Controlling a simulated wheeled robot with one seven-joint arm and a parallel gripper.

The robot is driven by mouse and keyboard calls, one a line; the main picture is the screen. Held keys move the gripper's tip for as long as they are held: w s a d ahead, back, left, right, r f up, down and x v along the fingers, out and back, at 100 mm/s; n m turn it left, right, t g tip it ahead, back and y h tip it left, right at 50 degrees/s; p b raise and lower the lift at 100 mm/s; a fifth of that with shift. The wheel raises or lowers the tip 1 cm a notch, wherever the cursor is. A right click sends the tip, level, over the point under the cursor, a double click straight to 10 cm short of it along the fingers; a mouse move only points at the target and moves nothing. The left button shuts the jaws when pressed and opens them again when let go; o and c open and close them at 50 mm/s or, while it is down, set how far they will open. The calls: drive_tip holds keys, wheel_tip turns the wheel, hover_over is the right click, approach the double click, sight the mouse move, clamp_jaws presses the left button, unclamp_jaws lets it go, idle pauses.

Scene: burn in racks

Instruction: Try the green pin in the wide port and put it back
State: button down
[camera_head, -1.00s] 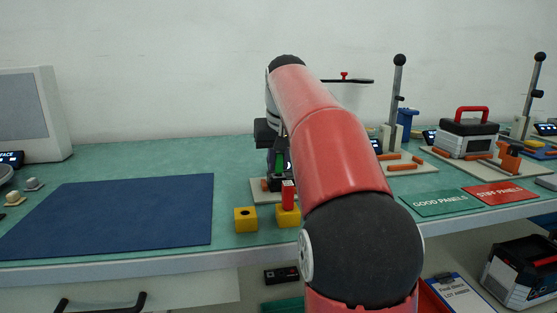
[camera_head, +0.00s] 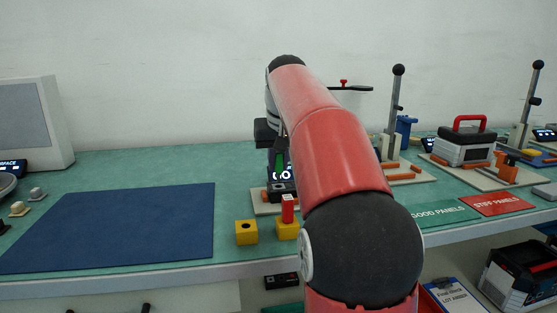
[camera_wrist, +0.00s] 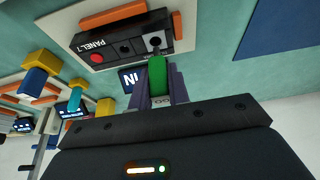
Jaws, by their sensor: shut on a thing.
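The green pin (camera_wrist: 157,75) is held upright between the fingers of my gripper (camera_wrist: 160,92), which is shut on it. In the wrist view its tip is just short of a pale-framed port (camera_wrist: 155,41) on the dark panel labelled PANEL 7 (camera_wrist: 110,32); contact cannot be told. A smaller dark port (camera_wrist: 125,48) and a red button (camera_wrist: 97,58) are beside it. In the head view the green pin (camera_head: 279,167) shows left of my arm, which hides much of the panel. A yellow block (camera_head: 246,232) has an empty hole.
A second yellow block (camera_head: 286,231) holds a red pin (camera_head: 288,208). A small display (camera_wrist: 129,80) stands by the panel. A blue mat (camera_head: 115,225) lies clear at left. Lever stands (camera_head: 396,105), a toolbox (camera_head: 465,148) and green and red mats (camera_head: 497,205) are at right.

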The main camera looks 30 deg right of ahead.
drive_tip(key=shift+r+p, duration=0.6)
drive_tip(key=shift+r, duration=0.15)
drive_tip(key=shift+r, duration=0.1)
drive_tip(key=shift+r, duration=0.2)
drive_tip(key=shift+r, duration=0.75)
drive_tip(key=shift+r, duration=0.15)
